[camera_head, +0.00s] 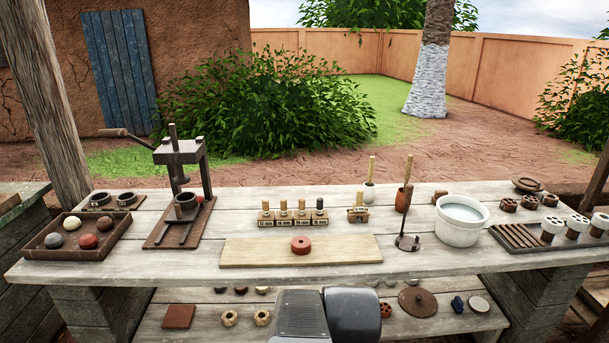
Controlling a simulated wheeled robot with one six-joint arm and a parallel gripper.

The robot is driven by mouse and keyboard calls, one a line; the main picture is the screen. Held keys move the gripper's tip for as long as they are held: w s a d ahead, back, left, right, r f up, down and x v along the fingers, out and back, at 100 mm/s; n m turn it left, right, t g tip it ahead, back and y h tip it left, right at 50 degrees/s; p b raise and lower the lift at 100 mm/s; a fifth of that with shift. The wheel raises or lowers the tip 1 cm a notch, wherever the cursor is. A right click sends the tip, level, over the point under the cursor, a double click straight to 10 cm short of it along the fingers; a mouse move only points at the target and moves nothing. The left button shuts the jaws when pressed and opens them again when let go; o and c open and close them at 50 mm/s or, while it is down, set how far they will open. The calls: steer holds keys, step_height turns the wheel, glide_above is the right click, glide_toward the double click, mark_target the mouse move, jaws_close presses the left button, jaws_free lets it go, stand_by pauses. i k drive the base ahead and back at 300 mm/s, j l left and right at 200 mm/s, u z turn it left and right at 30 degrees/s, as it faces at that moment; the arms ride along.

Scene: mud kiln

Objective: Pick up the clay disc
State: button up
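A reddish-brown clay disc (301,245), with a small dark mark at its centre, lies flat near the middle of a pale wooden board (250,251). The board rests along the front of the weathered table (180,265). Nothing touches or covers the disc. A grey and dark part of my arm shows at the bottom centre, in front of the table and nearer than the disc. My gripper's fingers are not in view.
Several wooden-handled stamps (284,215) stand behind the board. A press (180,185) and a tray of clay balls (75,238) are at left. A white bucket (461,220), an upright metal tool (406,228) and a slatted rack (518,238) are at right. A lower shelf holds small parts.

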mark_target(301, 245)
steer(key=i+j, duration=0.3)
steer(key=i, duration=0.2)
steer(key=i+j, duration=0.3)
steer(key=i, duration=0.2)
